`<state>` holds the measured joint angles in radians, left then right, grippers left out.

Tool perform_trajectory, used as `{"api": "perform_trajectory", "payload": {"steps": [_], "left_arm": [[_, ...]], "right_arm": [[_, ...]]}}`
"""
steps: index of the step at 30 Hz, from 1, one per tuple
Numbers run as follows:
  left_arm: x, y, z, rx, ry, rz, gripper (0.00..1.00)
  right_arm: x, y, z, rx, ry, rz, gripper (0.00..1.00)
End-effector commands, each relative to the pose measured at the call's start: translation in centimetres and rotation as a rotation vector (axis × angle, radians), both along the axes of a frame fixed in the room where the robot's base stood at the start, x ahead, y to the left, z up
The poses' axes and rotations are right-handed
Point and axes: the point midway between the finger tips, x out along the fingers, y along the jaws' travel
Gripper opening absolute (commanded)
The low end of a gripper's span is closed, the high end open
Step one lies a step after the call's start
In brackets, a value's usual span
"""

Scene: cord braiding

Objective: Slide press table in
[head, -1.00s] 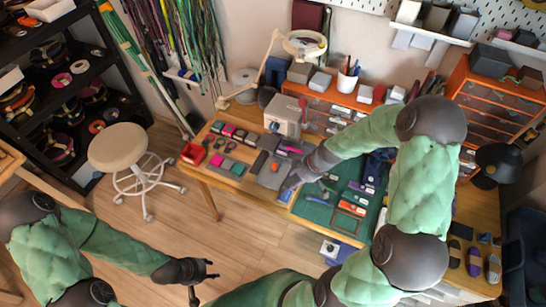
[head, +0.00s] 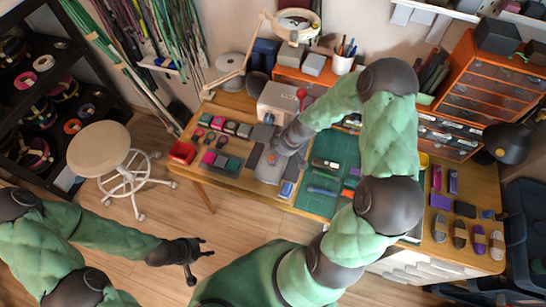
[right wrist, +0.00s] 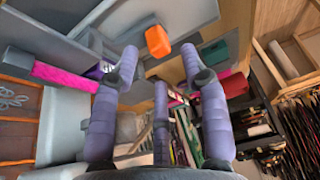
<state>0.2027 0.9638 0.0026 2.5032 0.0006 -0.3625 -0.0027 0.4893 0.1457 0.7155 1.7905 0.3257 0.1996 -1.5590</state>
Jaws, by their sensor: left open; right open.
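The press (head: 284,99) is a light grey box with a red knob at the back of the workbench. The flat grey press table (head: 267,174) lies in front of it, with a small orange piece on top. My right gripper (head: 272,153) is open above the plate's press-side part and hides the gap between plate and press; I cannot tell if it touches. In the right wrist view its spread fingers (right wrist: 162,95) hold nothing, and an orange block (right wrist: 157,41) shows beyond them. My left gripper (head: 202,259) is open and empty over the floor, away from the bench.
A green cutting mat (head: 318,200) with tools lies right of the plate. Small coloured blocks and a red tray (head: 183,152) lie to its left. A lamp (head: 297,24) stands behind. A stool (head: 99,149) stands left of the bench on open floor.

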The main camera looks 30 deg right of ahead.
Motion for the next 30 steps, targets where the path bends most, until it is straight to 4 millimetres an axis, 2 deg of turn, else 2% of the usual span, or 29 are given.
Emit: {"api": "perform_trajectory", "payload": {"steps": [3, 9, 20, 21, 25, 26, 30], "left_arm": [[0.0, 0.0, -0.5, 0.0, 0.0, 0.0, 0.45], [0.0, 0.0, -0.8, 0.0, 0.0, 0.0, 0.45], [0.0, 0.0, -0.8, 0.0, 0.0, 0.0, 0.45], [0.0, 0.0, -0.8, 0.0, 0.0, 0.0, 0.45], [0.0, 0.0, -0.8, 0.0, 0.0, 0.0, 0.45], [0.0, 0.0, -0.8, 0.0, 0.0, 0.0, 0.45], [0.0, 0.0, -0.9, 0.0, 0.0, 0.0, 0.45]], "right_arm": [[0.5, 0.4, -1.7, 0.0, 0.001, 0.0, 0.45], [1.0, 0.8, -3.2, 0.0, 0.0, 0.0, 0.45], [1.1, 0.9, -3.6, 0.0, 0.0, -0.001, 0.45], [1.1, 0.9, -3.6, 0.0, 0.0, -0.001, 0.42], [1.1, 0.9, -3.6, 0.0, 0.0, -0.001, 0.06], [1.1, 0.9, -3.6, 0.0, 0.0, -0.001, 0.0], [1.1, 0.9, -3.6, 0.001, 0.001, -0.003, 0.0]]}}
